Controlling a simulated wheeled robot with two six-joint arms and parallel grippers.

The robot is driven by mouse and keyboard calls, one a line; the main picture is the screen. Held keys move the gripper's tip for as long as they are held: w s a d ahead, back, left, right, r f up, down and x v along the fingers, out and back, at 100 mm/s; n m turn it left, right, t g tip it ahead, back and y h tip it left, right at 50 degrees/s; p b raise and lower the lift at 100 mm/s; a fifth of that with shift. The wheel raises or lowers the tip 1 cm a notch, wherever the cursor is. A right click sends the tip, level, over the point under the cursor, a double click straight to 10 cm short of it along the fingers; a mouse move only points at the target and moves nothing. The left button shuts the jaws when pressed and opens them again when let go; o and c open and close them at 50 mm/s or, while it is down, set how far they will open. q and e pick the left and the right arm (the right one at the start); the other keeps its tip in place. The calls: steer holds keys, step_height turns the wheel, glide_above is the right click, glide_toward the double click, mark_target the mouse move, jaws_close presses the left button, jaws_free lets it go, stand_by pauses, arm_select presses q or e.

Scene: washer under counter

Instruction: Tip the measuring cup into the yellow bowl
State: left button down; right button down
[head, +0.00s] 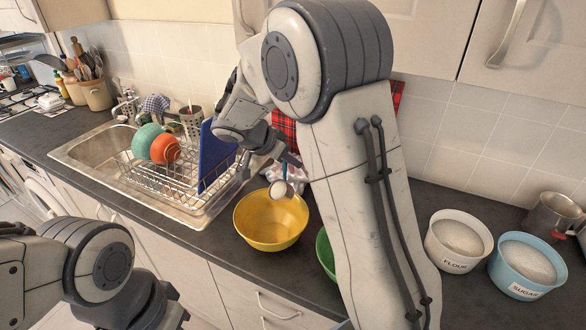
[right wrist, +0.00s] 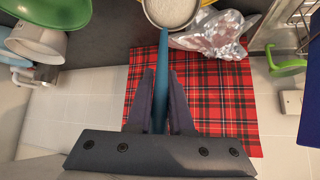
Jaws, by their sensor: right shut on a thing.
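The yellow bowl (head: 270,222) stands on the dark counter between the sink and my right arm. My right gripper (head: 279,158) is above the bowl, shut on the blue handle of the measuring cup (head: 282,189). The cup is over the bowl's far part. In the right wrist view, the blue handle (right wrist: 161,85) lies between the fingers, and the cup (right wrist: 171,10) holds white powder at the top edge. I cannot tell its exact tilt. My left arm is at the lower left, away from the bowl; its gripper's fingers are not visible.
A green bowl (head: 325,254) is partly hidden behind my right arm. Flour (head: 458,241) and sugar (head: 526,266) tubs stand to the right. A dish rack (head: 190,178) with bowls and a blue board (head: 214,157) is left. A clear bag (right wrist: 208,32) lies near the cup.

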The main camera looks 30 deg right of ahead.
steer(key=a+h+b, duration=0.2)
steer(key=b, duration=0.2)
steer(key=a+h+b, duration=0.2)
steer(key=b, duration=0.3)
steer(key=a+t+h+b, duration=0.1)
steer(key=a+h+b, duration=0.1)
steer(key=b, duration=0.3)
steer(key=shift+s+f+n, duration=0.3)
steer(key=shift+s, duration=0.1)
steer(key=h+b, duration=0.1)
steer(key=a+h+b, duration=0.1)
steer(key=shift+s+a+t+b, duration=0.15)
steer(key=shift+a+t+b, duration=0.15)
steer(key=shift+t, duration=0.1)
steer(key=shift+r, duration=0.1)
